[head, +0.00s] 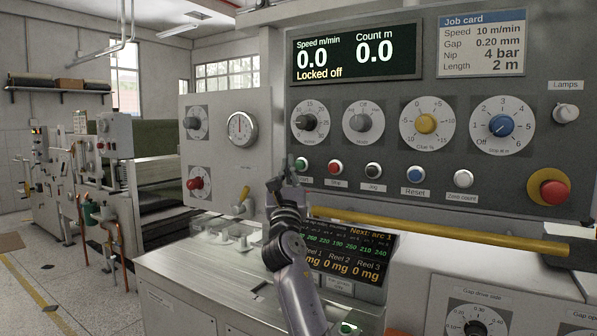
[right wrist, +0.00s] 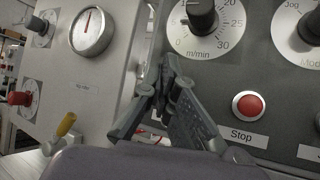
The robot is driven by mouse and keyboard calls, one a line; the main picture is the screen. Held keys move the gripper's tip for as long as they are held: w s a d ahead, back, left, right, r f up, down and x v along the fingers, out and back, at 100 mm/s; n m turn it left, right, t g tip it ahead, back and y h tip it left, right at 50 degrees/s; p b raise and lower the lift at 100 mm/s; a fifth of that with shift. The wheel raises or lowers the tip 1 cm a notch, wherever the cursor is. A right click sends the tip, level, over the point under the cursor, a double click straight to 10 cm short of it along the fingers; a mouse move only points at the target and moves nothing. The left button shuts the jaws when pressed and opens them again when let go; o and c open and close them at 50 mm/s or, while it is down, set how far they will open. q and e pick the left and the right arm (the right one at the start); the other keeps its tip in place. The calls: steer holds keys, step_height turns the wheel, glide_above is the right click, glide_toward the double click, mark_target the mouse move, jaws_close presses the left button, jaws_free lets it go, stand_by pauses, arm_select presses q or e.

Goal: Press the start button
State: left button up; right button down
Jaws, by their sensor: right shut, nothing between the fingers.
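The green start button (head: 301,164) sits at the left end of the button row on the grey panel (head: 380,185), with a "Start" label under it. My right gripper (head: 290,168) is shut and empty. Its fingertips are just left of the start button in the head view; I cannot tell if they touch the panel. In the right wrist view the shut fingers (right wrist: 168,72) point at the panel's left edge, and they hide the start button. The display (head: 357,52) reads speed 0.0, count 0.0 and "Locked off". My left gripper is not in view.
To the right are the red stop button (head: 335,167), the Jog (head: 373,170), blue Reset (head: 416,173) and white zero-count (head: 464,179) buttons, and a red emergency knob (head: 554,192). A yellow bar (head: 430,229) runs below. A yellow-handled lever (head: 244,196) stands left of the gripper.

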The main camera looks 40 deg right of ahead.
mark_target(296, 165)
steer(key=shift+w+d, duration=0.25)
steer(key=shift+d, duration=0.5)
steer(key=shift+d, duration=0.1)
stand_by(0.9)
steer(key=shift+w+d, duration=0.15)
steer(key=shift+d, duration=0.15)
steer(key=shift+w+d+r, duration=0.1)
steer(key=shift+w+d, duration=0.1)
steer(key=shift+d, duration=0.25)
stand_by(0.9)
steer(key=shift+a, duration=0.15)
steer(key=shift+s+a+p, duration=0.35)
steer(key=shift+a+p, duration=0.05)
steer(key=shift+a, duration=0.25)
